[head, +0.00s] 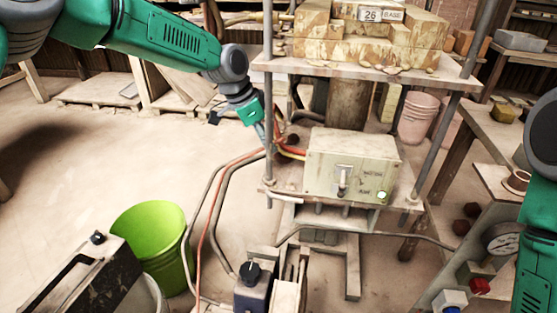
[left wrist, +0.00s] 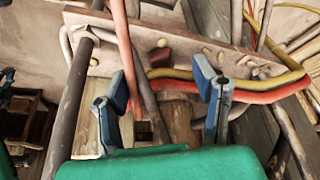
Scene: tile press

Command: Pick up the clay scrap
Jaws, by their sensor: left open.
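A small dark brown lump that looks like the clay scrap (left wrist: 160,56) lies on the press's lower shelf among hoses in the left wrist view. It also shows as a dark lump (head: 292,139) left of the control box in the head view. My left gripper (left wrist: 163,82) is open, its two blue-padded fingers apart with nothing held between them. The lump appears between and beyond the fingertips, not touching them. In the head view my left gripper (head: 263,133) is at the shelf's left side, its fingertips hard to make out. My right gripper is out of view.
Red and yellow hoses (left wrist: 230,84) run close to the lump and the fingers. A press post (head: 268,110) and a control box (head: 350,165) stand nearby. A green bucket (head: 150,235) is at lower left. Open floor (head: 90,150) lies to the left.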

